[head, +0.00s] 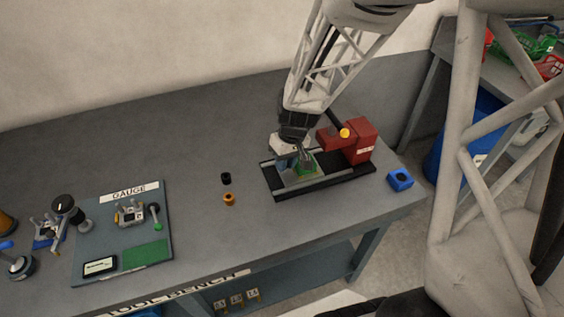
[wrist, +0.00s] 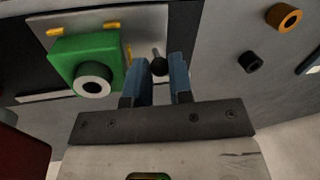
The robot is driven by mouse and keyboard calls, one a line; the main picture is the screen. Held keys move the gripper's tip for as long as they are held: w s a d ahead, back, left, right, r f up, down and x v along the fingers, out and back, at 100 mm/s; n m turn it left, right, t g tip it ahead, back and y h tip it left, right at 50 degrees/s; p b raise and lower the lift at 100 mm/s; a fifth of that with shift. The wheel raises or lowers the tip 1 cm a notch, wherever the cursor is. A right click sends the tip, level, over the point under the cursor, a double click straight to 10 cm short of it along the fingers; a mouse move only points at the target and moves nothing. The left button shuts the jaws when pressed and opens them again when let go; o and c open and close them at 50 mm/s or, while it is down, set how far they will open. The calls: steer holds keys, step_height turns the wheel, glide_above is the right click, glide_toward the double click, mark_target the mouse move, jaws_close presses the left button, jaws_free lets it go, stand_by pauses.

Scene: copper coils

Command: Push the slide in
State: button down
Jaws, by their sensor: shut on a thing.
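The slide (wrist: 112,35) is a light grey plate on a dark base. It carries a green block (wrist: 88,62) with a grey ring-shaped part on its face, and yellow clips beside the block. A dark round-ended knob (wrist: 159,64) stands at the slide's edge. My gripper (wrist: 161,66) has its blue fingers on either side of this knob and is shut on it. In the head view my gripper (head: 290,160) is over the left part of the black base (head: 330,182), beside the green block (head: 308,167). My gripper partly hides the slide there.
A red machine body (head: 361,142) with a yellow knob (head: 344,133) stands at the base's right end. A blue block (head: 400,179) lies right of it. A black ring (head: 225,178) and a copper-coloured ring (head: 229,199) lie left. The gauge board (head: 95,222) is farther left.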

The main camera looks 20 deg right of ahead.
steer(key=c, duration=1.3)
jaws_free()
steer(key=shift+r, duration=0.15)
step_height(320, 180, up, 7)
steer(key=d, duration=0.1)
steer(key=shift+w+d+r, duration=0.15)
steer(key=shift+d+r, duration=0.05)
steer(key=shift+d, duration=0.05)
